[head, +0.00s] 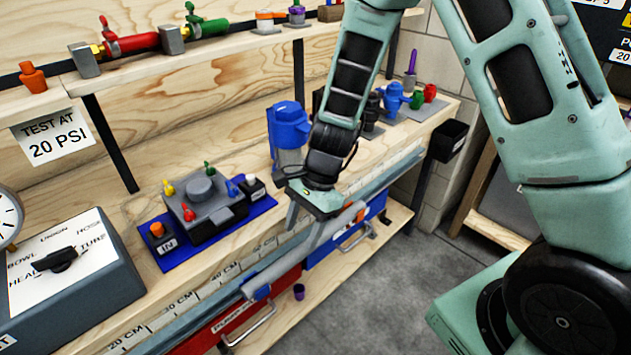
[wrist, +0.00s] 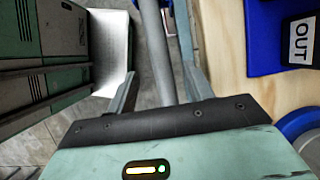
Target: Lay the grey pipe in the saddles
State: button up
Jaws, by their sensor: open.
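The grey pipe (head: 285,268) is long and slants along the bench's front edge in the head view. A small blue piece (head: 262,292), perhaps a saddle, shows at its lower left end; I cannot tell whether the pipe is seated in it. No other saddle is clear. My gripper (head: 307,225) is over the pipe's middle, pointing down, fingers apart. In the wrist view the pipe (wrist: 154,45) runs between the two open fingers (wrist: 160,90), with gaps visible on both sides. The gripper hides part of the pipe in the head view.
A blue mat (head: 165,258) carries a grey manifold (head: 203,203) with coloured fittings. A blue filter housing (head: 287,130) stands behind my wrist. Red (head: 235,325) and blue (head: 325,250) drawers with handles are below the bench edge. Grey floor (head: 385,290) is free at right.

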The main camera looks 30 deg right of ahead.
jog(key=p+v, duration=0.1)
jog(key=v, duration=1.1)
jog(key=s+a+r+n+h+p, duration=0.1)
jog(key=s+a+r+n, duration=0.3)
jog(key=s+n, duration=0.6)
jog(key=s+a+r+n+t+h+p, duration=0.1)
jog(key=s+a+r+n+h+p, duration=0.1)
jog(key=s+r+n, duration=0.4)
jog(key=s+a+n+p, duration=0.1)
jog(key=s+a+n, duration=0.1)
jog(key=s+n, duration=0.2)
jog(key=shift+s+a+n+h, duration=0.2)
jog(key=shift+n+h, duration=0.1)
jog(key=shift+n, duration=0.7)
